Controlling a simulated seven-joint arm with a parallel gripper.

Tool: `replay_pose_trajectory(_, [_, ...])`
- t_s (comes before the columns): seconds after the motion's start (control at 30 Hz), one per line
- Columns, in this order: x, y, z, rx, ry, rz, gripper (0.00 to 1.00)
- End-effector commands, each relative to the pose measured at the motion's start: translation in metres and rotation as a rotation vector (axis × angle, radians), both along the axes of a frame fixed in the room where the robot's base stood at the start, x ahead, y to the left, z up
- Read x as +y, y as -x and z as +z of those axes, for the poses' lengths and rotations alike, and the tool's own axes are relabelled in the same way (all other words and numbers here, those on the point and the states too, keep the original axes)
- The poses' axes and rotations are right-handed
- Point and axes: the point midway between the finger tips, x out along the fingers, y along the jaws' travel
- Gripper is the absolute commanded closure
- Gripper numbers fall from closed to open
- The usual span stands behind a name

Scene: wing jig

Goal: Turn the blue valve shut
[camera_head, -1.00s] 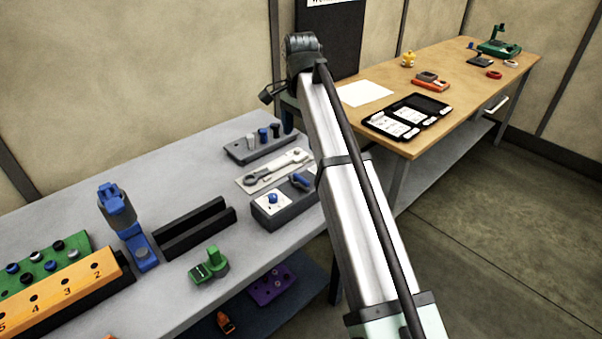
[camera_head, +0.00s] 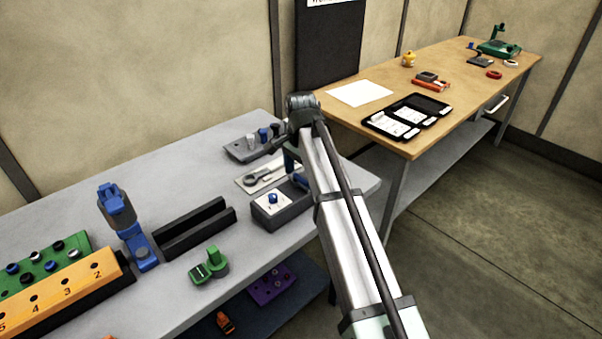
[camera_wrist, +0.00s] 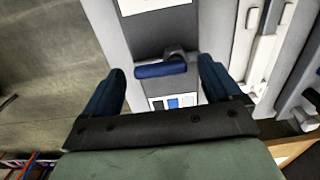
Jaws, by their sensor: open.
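The blue valve handle (camera_wrist: 160,70) is a short blue bar on a dark grey pivot. It lies crosswise between my fingertips in the wrist view, with gaps on both sides. In the head view the blue handle (camera_head: 301,181) shows at the right end of a dark grey box (camera_head: 284,214), partly covered by my arm. My gripper (camera_wrist: 162,68) is open and empty, its two dark blue fingers pointing towards the handle. I cannot tell how far above it they are. In the head view my gripper is mostly hidden behind my arm.
A blue knob (camera_head: 272,198) stands on the same box's white plate. A tray with a wrench (camera_head: 262,177) and a rack with pegs (camera_head: 247,150) lie just behind. A green part (camera_head: 209,268) and a black channel block (camera_head: 195,230) stand left. The bench's right edge is close.

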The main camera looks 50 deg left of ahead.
Motion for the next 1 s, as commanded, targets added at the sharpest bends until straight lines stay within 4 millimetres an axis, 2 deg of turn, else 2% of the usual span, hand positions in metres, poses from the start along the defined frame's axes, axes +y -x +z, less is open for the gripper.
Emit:
replay_pose_trajectory(0.3, [0.0, 0.0, -0.0022, 0.0, 0.0, 0.0, 0.08])
replay_pose_trajectory(0.9, [0.0, 0.0, -0.0019, 0.0, 0.0, 0.0, 0.65])
replay_pose_trajectory(1.0, [0.0, 0.0, -0.0019, 0.0, 0.0, 0.002, 0.65])
